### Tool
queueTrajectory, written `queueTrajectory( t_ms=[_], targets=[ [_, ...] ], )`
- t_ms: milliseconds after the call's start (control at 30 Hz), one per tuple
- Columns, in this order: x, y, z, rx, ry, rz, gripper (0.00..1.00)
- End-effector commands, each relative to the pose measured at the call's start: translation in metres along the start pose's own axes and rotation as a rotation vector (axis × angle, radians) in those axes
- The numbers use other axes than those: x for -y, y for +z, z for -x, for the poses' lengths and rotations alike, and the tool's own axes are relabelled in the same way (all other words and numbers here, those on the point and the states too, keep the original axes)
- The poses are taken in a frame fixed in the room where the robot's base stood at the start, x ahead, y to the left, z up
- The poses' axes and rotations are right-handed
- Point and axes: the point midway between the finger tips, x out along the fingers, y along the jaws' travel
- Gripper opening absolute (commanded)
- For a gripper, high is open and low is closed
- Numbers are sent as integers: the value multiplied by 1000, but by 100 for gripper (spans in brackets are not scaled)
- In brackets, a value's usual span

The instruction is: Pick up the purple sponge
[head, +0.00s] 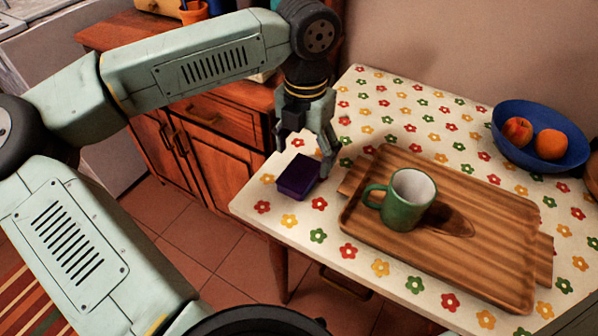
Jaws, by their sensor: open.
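The purple sponge (298,177) is a small dark block lying flat near the left edge of the flowered table. My gripper (303,160) points down from the end of my arm, just above and beside the sponge. One finger stands to the right of the sponge, the other at its upper left. I cannot tell the exact gap between the fingertips and the sponge.
A wooden tray (480,265) with a green mug (405,205) lies right of the sponge. A blue bowl (560,165) holding an apple (517,131) and an orange (551,144) stands at the back right. The table's front left corner (262,213) is bare. Wooden cabinets (213,160) stand behind.

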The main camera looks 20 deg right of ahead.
Motion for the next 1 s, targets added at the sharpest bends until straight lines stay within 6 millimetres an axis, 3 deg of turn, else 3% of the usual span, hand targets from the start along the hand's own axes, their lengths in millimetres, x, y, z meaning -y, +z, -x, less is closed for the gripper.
queueTrajectory(
  t_ms=[400, 667, 1000],
  targets=[
    [-4, -7, -49, 0, -4, -2, 73],
    [-4, -7, -53, 1, -1, -2, 73],
    [-4, -7, -53, 1, -1, -1, 52]
  ],
)
